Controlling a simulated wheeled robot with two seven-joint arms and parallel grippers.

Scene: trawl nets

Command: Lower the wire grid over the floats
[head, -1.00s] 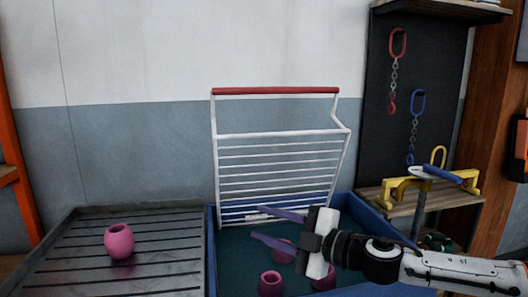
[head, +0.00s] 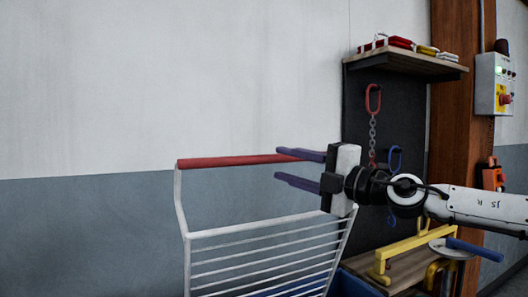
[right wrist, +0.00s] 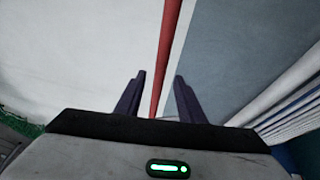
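The white wire grid (head: 262,250) stands raised, with its red handle bar (head: 225,162) along the top. My right gripper (head: 279,165) is at the right end of this bar, with its two purple fingers apart, one above and one below the bar's level. In the right wrist view the red bar (right wrist: 163,50) runs between the open fingertips (right wrist: 160,78). The fingers do not look closed on it, and I cannot tell whether they touch it. The pink floats are out of view now. My left gripper is not in view.
The blue tub's edge (head: 350,283) shows below the grid. At right are a dark board with a red chain hook (head: 373,100), a blue hook, a yellow frame (head: 412,243) on a wooden shelf, and a control box (head: 493,84). The wall is behind the grid.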

